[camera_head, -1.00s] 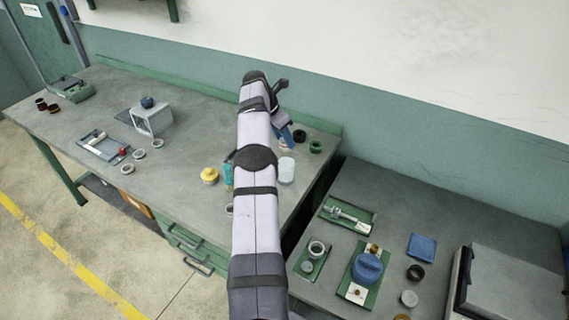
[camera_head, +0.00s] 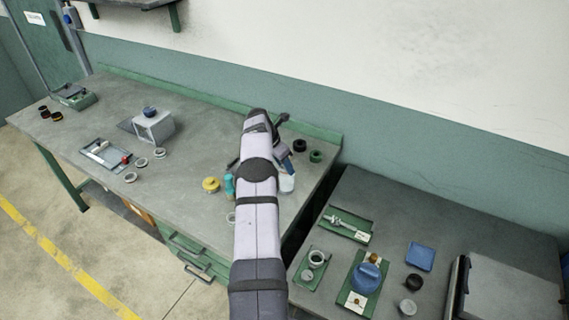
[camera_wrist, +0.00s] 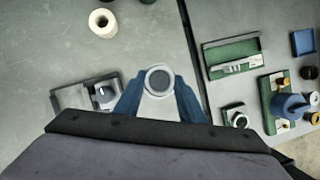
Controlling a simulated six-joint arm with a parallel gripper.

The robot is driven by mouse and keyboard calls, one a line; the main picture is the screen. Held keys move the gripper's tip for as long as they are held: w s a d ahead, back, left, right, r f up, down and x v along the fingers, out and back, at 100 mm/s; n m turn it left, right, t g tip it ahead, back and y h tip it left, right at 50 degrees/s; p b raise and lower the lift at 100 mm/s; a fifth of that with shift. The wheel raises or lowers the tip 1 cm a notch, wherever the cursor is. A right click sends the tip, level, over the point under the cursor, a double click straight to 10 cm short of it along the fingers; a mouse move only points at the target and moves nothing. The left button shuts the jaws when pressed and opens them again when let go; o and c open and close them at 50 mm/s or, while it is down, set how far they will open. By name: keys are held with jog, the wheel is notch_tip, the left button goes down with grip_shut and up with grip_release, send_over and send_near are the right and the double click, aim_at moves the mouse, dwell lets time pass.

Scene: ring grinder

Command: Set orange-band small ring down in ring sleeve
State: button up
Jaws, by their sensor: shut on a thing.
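My gripper (camera_wrist: 159,98) shows blue fingers in the wrist view, shut on a pale round ring (camera_wrist: 147,88) with a dark grey middle. I take it for the orange-band small ring, though no orange band shows from above. In the head view my arm largely covers the gripper, over the right end of the long bench. I cannot tell for certain which item is the ring sleeve. A grey fixture with a black round part (camera_wrist: 103,93) sits left of the gripper in the wrist view. A pale ring (camera_wrist: 238,118) sits on a small green tray to the right.
A black ring (camera_head: 299,145) and a green ring (camera_head: 316,156) lie near the back edge. A yellow item (camera_head: 211,185) stands left of my arm. A gap separates the benches. The right bench holds a green tray with a caliper (camera_head: 347,222) and a blue tray (camera_head: 420,256).

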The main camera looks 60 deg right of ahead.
jog(key=shift+f+b, duration=0.3)
jog(key=shift+f, duration=0.1)
jog(key=shift+a+f, duration=0.1)
jog(key=shift+f, duration=0.1)
